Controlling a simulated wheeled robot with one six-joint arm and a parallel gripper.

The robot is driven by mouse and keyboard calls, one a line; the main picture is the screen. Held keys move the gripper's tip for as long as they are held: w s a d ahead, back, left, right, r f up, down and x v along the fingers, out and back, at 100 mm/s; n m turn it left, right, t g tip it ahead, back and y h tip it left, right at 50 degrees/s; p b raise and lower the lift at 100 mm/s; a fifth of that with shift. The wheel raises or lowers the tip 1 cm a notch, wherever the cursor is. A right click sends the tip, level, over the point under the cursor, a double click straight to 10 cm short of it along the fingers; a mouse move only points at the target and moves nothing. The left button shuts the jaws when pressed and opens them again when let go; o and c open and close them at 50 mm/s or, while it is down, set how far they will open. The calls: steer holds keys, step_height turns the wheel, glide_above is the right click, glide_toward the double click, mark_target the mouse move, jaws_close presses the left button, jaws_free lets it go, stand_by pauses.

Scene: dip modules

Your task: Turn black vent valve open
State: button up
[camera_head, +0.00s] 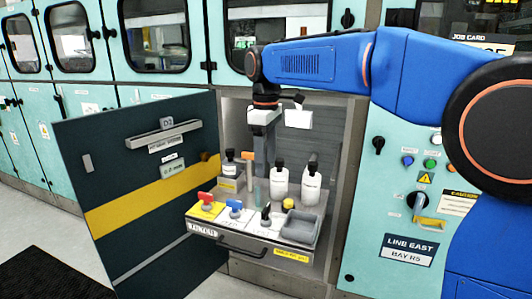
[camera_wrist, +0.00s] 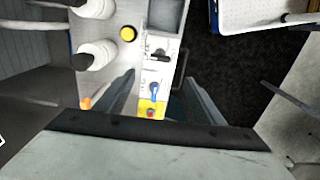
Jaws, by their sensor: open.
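The black vent valve (camera_head: 266,215) is a small black lever on the pulled-out drawer top, right of the blue valve (camera_head: 235,209) and the red valve (camera_head: 207,202). In the wrist view the black valve (camera_wrist: 160,57) lies crosswise, just beyond the blue valve (camera_wrist: 155,90); the red valve (camera_wrist: 150,113) is nearest. My gripper (camera_head: 263,174) points down above the back of the drawer, apart from the valves. In the wrist view the two fingers of my gripper (camera_wrist: 159,75) are spread, with nothing between them.
White bottles (camera_head: 280,184) stand behind the valves. A yellow knob (camera_head: 289,203) and a grey tray (camera_head: 300,229) are right of the black valve. The drawer (camera_head: 242,236) sits inside an open cabinet. Its dark door (camera_head: 150,205) stands open at left.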

step_height(320, 180, up, 2)
steer(key=shift+r, duration=0.1)
stand_by(0.4)
steer(key=s+d+f+m+t, duration=0.15)
steer(key=s+d+m, duration=0.25)
steer(key=s+d, duration=0.45)
steer(key=s+d+f+m+t, duration=0.1)
steer(key=s+d+f+m, duration=0.3)
steer(key=d, duration=0.7)
steer(key=s+d+f+m+t, duration=0.1)
steer(key=s+d+f+m, duration=0.2)
steer(key=s+d+f, duration=0.2)
steer(key=s+d+f+m+t, duration=0.1)
steer(key=s+d+f+m, duration=0.2)
steer(key=s+d+f, duration=0.2)
steer(key=s+f, duration=0.3)
steer(key=s, duration=0.4)
steer(key=shift+d+f, duration=0.25)
steer(key=shift+f, duration=0.05)
